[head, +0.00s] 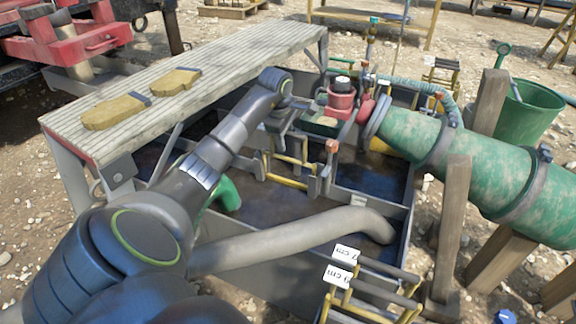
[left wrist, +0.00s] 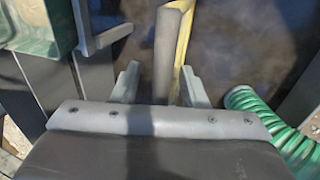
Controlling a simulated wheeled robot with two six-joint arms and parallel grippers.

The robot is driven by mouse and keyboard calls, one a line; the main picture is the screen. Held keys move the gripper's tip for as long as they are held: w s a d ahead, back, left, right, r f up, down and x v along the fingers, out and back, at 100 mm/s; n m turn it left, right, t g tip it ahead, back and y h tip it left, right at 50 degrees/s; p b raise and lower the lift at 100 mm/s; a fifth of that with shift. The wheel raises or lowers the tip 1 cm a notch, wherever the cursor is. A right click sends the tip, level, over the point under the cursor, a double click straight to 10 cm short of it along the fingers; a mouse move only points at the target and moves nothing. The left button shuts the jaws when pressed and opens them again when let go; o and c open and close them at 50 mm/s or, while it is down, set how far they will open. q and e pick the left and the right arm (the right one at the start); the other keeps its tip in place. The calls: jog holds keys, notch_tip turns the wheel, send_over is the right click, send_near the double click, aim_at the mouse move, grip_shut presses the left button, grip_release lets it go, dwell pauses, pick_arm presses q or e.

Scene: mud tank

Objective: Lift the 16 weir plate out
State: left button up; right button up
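My left gripper (head: 283,136) reaches over the tank and points down. In the left wrist view its two fingers (left wrist: 160,88) are apart. A grey bar with a yellow edge (left wrist: 170,48), seemingly a plate handle, runs between and beyond them, nearer the right finger. I cannot tell if it touches. In the head view, yellow and grey plate handles (head: 288,178) stand in the tank just below the gripper. No number 16 can be read, so I cannot tell which plate is the 16. My right gripper is not in view.
The tank (head: 405,225) holds dark muddy water. A grey pipe (head: 290,240) crosses it. Labelled plates (head: 340,277) stand at its near right corner. A plank walkway (head: 215,58) with gloves (head: 115,111) lies left. A green cylinder (head: 470,160) and posts are at right.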

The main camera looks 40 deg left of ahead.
pick_arm(q)
grip_shut()
jog(key=shift+r, duration=0.1)
dwell(1.2)
